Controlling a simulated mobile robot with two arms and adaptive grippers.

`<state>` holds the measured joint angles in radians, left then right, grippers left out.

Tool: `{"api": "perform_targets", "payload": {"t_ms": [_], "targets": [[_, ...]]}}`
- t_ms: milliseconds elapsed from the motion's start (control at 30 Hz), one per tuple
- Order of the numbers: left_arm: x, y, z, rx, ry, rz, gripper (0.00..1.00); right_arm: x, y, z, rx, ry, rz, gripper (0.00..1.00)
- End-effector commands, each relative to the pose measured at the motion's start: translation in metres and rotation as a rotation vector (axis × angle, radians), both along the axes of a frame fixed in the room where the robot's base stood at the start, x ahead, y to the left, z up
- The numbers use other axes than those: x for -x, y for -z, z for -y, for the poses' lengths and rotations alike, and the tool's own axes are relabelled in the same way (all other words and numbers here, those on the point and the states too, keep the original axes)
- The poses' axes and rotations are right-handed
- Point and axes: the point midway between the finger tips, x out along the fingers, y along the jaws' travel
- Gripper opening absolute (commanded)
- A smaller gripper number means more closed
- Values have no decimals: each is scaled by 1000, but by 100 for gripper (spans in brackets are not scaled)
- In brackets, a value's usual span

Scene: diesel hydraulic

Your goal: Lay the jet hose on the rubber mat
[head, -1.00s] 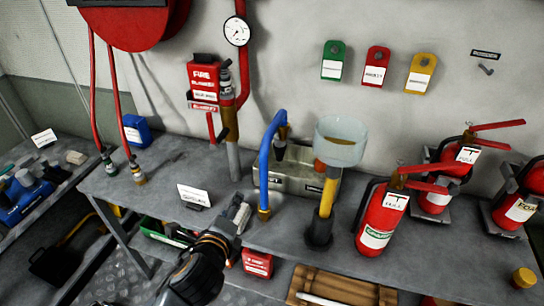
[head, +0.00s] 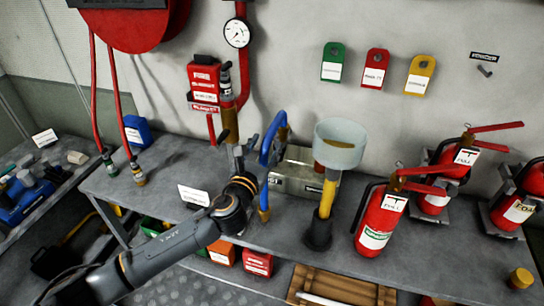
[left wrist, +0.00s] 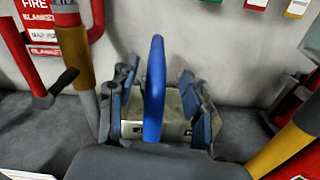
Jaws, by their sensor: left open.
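A blue arched hose (head: 271,136), which I take for the jet hose, stands on the grey bench with brass-coloured ends. It also shows in the left wrist view (left wrist: 155,90). My left gripper (head: 257,162) is at the hose, its arm reaching in from the lower left. In the left wrist view my open fingers (left wrist: 160,100) stand on either side of the blue hose. The hose's lower part is hidden there. I cannot make out a rubber mat. My right gripper is not in view.
A metal box (head: 297,172) sits close behind the hose. A clear funnel cup (head: 338,150) on a yellow stem and red extinguishers (head: 381,220) stand to the right. A vertical red pipe (head: 242,80) with a gauge is close behind. A white card (head: 193,195) stands left.

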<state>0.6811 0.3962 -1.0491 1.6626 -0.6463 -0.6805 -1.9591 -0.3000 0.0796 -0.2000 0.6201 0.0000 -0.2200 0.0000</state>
Motion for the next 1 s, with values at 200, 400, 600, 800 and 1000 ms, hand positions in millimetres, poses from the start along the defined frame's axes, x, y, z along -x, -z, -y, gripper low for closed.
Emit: {"api": "perform_targets", "payload": {"t_ms": [200,400,600,800,1000], "targets": [[-14,-3,3,1,-2,0,50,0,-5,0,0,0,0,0],[-41,-2,10,1,-1,0,50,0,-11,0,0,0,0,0],[-53,-1,14,3,0,-2,50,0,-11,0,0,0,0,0],[-53,-1,14,3,0,-2,50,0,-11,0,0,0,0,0],[-53,0,14,3,0,-2,13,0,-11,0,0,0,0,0]]}}
